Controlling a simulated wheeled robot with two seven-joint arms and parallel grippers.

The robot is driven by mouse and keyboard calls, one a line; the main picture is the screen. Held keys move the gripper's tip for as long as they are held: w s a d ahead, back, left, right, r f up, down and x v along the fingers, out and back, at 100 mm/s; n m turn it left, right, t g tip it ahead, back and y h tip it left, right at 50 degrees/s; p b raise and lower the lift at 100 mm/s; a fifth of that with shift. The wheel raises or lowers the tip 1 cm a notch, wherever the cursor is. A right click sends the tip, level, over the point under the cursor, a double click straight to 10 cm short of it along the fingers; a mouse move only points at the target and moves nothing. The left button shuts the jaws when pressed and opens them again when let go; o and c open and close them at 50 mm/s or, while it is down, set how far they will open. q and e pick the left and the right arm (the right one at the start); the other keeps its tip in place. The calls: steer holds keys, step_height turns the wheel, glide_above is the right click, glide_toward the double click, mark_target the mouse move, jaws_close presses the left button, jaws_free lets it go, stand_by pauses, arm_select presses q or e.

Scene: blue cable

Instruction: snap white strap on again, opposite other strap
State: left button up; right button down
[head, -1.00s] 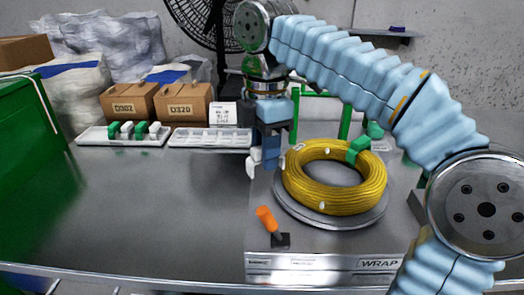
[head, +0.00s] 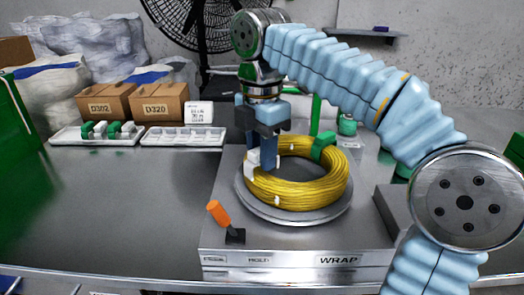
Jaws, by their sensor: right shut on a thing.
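A yellow cable coil (head: 312,196) lies flat on a round grey turntable (head: 290,217). A green strap (head: 323,147) sits around the coil at its far right. My right gripper (head: 262,163) points down at the coil's far left side, shut on a white strap (head: 251,165). The strap is at the coil's left edge and looks upright. The fingers hide part of it, and I cannot tell whether it touches or encloses the cable. Small white marks show on the coil. My left gripper is not in view.
The turntable stands on a metal station with an orange-handled lever (head: 219,214) at front left. Behind left are a tray of green and white straps (head: 95,140), an emptier tray (head: 184,141) and cardboard boxes (head: 165,103). The table's left middle is clear.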

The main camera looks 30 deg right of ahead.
stand_by(0.5)
steer(key=shift+f, duration=0.2)
steer(key=shift+f+b, duration=0.45)
steer(key=shift+f, duration=0.3)
steer(key=shift+f, duration=0.3)
stand_by(0.3)
steer(key=shift+r, duration=0.15)
steer(key=shift+r+p, duration=0.5)
steer(key=shift+p, duration=0.15)
steer(key=shift+r, duration=0.1)
stand_by(0.3)
steer(key=shift+r+p, duration=0.45)
steer(key=shift+p, duration=0.2)
steer(key=shift+f, duration=0.25)
